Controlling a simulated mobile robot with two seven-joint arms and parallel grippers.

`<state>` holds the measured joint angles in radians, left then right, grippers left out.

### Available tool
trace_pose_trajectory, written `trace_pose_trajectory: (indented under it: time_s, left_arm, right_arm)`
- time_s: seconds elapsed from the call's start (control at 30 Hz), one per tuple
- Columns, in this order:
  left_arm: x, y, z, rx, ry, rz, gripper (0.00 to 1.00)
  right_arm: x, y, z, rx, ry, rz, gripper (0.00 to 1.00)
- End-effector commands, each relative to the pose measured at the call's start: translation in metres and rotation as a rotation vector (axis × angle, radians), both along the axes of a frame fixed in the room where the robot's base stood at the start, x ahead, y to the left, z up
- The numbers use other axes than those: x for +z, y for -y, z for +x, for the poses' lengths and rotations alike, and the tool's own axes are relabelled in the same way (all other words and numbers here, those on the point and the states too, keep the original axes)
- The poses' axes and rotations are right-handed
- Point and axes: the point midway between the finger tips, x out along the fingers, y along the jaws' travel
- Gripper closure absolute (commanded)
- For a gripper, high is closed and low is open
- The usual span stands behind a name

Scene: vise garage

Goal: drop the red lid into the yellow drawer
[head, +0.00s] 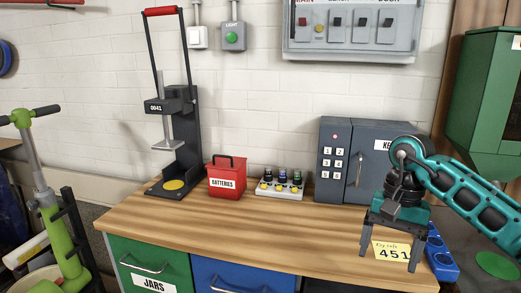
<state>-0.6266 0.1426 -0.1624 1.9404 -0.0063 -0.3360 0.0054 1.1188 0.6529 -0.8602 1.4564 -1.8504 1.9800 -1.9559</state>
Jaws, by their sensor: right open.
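A red box labelled BATTERIES (227,182) stands on the workbench, left of the middle in the head view. It has a red top and a black handle; I cannot tell whether that top is a separate lid. No other red lid shows. No yellow drawer is in view; a green drawer labelled JARS (150,265) and a blue drawer (240,277) show under the benchtop, both looking shut. My right gripper (388,262) is open and empty, pointing down over the right end of the bench, well right of the red box. My left gripper is not in view.
A black press (188,140) stands at the back left of the workbench (250,227). A rack of small bottles (279,188) and a grey key safe (340,165) stand along the back. A yellow card (391,250) shows between my right fingers. The bench's front middle is clear.

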Motion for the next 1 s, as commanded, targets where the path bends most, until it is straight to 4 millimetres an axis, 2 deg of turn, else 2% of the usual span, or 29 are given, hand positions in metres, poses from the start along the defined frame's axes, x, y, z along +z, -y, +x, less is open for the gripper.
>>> trace_pose_trajectory:
  time_s: [0.03, 0.1, 0.27, 0.73, 0.87, 1.0]
  left_arm:
    - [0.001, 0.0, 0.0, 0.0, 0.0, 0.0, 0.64]
    - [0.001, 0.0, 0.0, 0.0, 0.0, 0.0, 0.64]
    - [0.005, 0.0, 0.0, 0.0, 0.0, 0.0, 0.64]
    - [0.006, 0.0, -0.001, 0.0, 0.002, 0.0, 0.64]
    - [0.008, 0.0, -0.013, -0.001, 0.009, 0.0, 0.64]
    - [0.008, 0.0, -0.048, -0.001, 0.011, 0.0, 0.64]
  right_arm:
    - [0.013, 0.001, 0.002, -0.001, 0.003, -0.002, 0.16]
    - [0.025, 0.002, 0.004, -0.002, 0.003, -0.001, 0.16]
    - [0.043, 0.004, 0.006, -0.002, -0.001, -0.001, 0.16]
    - [0.047, 0.004, 0.004, -0.001, -0.004, 0.0, 0.16]
    - [0.045, 0.004, -0.012, 0.0, -0.007, 0.0, 0.16]
    - [0.047, 0.004, -0.047, -0.001, -0.004, 0.0, 0.16]
